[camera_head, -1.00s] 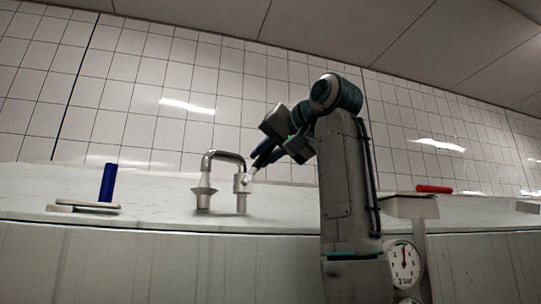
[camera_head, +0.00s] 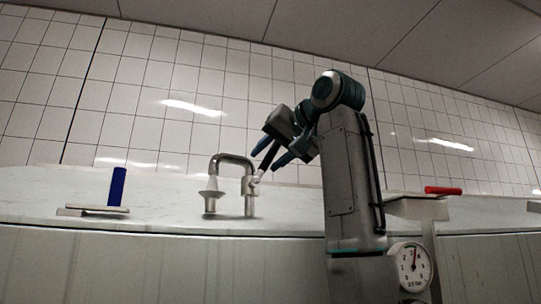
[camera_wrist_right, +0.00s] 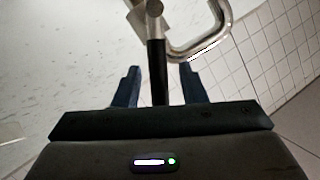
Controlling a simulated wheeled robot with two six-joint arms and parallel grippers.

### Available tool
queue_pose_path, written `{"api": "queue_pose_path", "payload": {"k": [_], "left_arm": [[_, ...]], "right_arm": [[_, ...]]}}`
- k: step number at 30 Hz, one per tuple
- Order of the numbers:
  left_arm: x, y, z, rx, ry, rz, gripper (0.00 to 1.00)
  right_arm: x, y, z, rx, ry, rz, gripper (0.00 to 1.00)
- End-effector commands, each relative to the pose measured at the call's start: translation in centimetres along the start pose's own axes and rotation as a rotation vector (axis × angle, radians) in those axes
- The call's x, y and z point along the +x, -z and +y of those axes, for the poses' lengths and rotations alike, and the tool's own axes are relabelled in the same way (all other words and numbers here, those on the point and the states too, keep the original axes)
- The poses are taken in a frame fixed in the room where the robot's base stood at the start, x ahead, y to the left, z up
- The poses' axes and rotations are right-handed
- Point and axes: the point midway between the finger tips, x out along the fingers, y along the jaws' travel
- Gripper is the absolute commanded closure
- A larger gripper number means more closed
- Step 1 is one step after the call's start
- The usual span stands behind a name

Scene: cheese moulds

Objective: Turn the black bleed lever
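The black bleed lever (camera_wrist_right: 157,72) sticks out from a metal pipe fitting. In the head view the lever (camera_head: 267,162) slants up and right from the fitting on the bent pipe (camera_head: 234,159). My right gripper (camera_wrist_right: 161,68) is open, with a blue finger on each side of the lever and gaps between them in the wrist view. In the head view my right gripper (camera_head: 271,154) also shows its fingers spread around the lever. The lever's outer end is hidden by the gripper body in the wrist view. My left gripper is out of view.
A blue cylinder (camera_head: 117,187) stands on a small plate (camera_head: 86,211) at the left. A red handle (camera_head: 443,190) lies on a ledge at the right, above a round dial gauge (camera_head: 410,266). A tiled wall (camera_head: 180,75) stands behind the pale vat top.

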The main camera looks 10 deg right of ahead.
Motion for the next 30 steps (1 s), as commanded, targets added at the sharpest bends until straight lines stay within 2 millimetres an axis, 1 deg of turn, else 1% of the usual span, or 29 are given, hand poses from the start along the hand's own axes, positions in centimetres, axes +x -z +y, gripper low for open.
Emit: {"api": "queue_pose_path", "payload": {"k": [5,8,11,15,18,21,25,30], "left_arm": [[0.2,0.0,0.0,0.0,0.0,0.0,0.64],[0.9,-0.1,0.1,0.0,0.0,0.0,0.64],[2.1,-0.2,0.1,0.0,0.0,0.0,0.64],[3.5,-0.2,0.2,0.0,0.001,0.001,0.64],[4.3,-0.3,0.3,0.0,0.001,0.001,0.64],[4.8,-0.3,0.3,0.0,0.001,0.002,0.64],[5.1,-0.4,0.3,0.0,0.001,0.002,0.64],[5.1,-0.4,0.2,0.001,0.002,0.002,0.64]], "right_arm": [[-0.2,-0.1,0.1,0.0,0.0,0.001,0.62],[-1.2,-0.2,0.2,0.0,-0.001,0.001,0.62],[-3.0,-0.4,0.2,0.0,0.0,0.004,0.62],[-5.9,-0.4,0.2,0.0,0.001,0.003,0.62],[-7.9,-0.3,0.2,0.0,0.0,0.003,0.62],[-9.3,-0.2,0.1,-0.001,0.0,0.002,0.62],[-10.5,-0.1,0.1,0.0,0.0,0.0,0.62],[-10.8,0.0,0.0,0.0,0.0,-0.001,0.62]]}}
